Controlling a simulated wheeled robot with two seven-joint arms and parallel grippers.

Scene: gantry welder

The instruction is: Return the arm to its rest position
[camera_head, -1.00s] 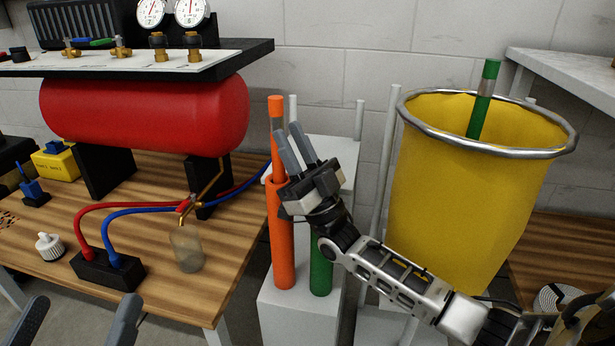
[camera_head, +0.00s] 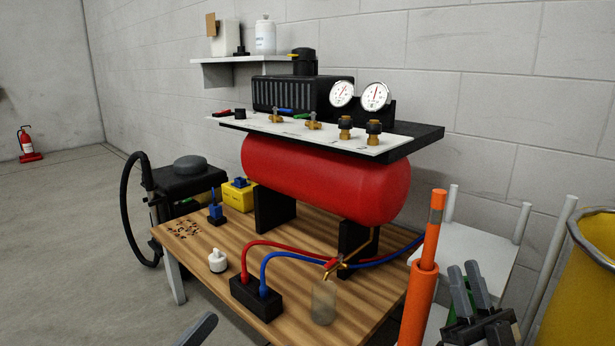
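My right gripper (camera_head: 466,270) is at the lower right, tilted up, with its two grey fingers apart and nothing between them. The rest of the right arm is out of view. Of my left gripper, only one dark finger (camera_head: 198,330) shows at the bottom edge, so its opening is hidden.
A wooden table (camera_head: 200,258) carries a red tank (camera_head: 320,178), a black block with hoses (camera_head: 256,299) and a glass jar (camera_head: 324,303). A yellow bin (camera_head: 585,290) stands at the right edge. The floor at left is open, with a fire extinguisher (camera_head: 27,145) farther back.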

